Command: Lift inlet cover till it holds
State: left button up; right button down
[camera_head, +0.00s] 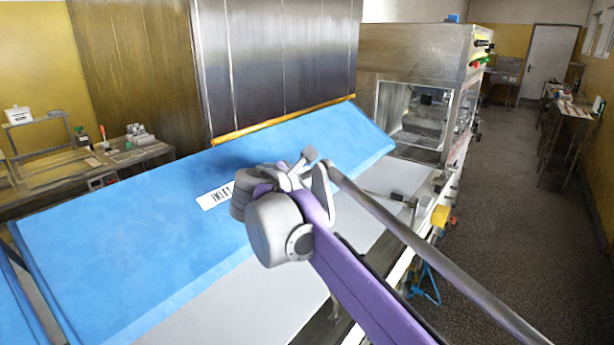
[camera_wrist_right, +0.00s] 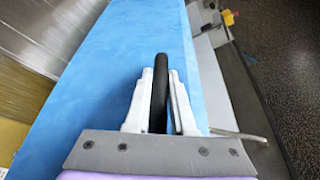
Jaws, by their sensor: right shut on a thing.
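The inlet cover (camera_head: 130,235) is a large blue panel across the head view, sloping, with a white label (camera_head: 216,196) partly hidden by my wrist. It also fills the middle of the right wrist view (camera_wrist_right: 105,75). My right gripper (camera_wrist_right: 161,78) is shut on a black bar handle (camera_wrist_right: 160,98) on the cover, with a pale finger on either side. In the head view, my purple right arm and grey wrist hide the handle and most of the right gripper (camera_head: 300,165). My left gripper is not in view. The cover's supports cannot be made out.
A tall metal housing (camera_head: 275,55) with a yellow lower edge stands behind the cover. A machine with a window (camera_head: 412,115) is at the back right. A pale grey surface (camera_head: 245,315) lies below the cover's near edge. The aisle floor (camera_head: 530,200) at right is clear.

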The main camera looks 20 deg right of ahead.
jog(key=shift+n, duration=0.4)
jog(key=w+a+r, duration=0.1)
jog(key=w+r, duration=0.1)
jog(key=w+a+r, duration=0.4)
jog(key=r, duration=0.1)
jog(key=shift+w+a, duration=0.1)
jog(key=shift+w, duration=0.25)
jog(key=shift+f, duration=0.1)
jog(key=c, duration=0.8)
grip_release()
jog(key=shift+o, duration=0.2)
jog(key=v, duration=1)
jog(key=shift+s+a+r, duration=0.2)
jog(key=shift+s+a, duration=0.05)
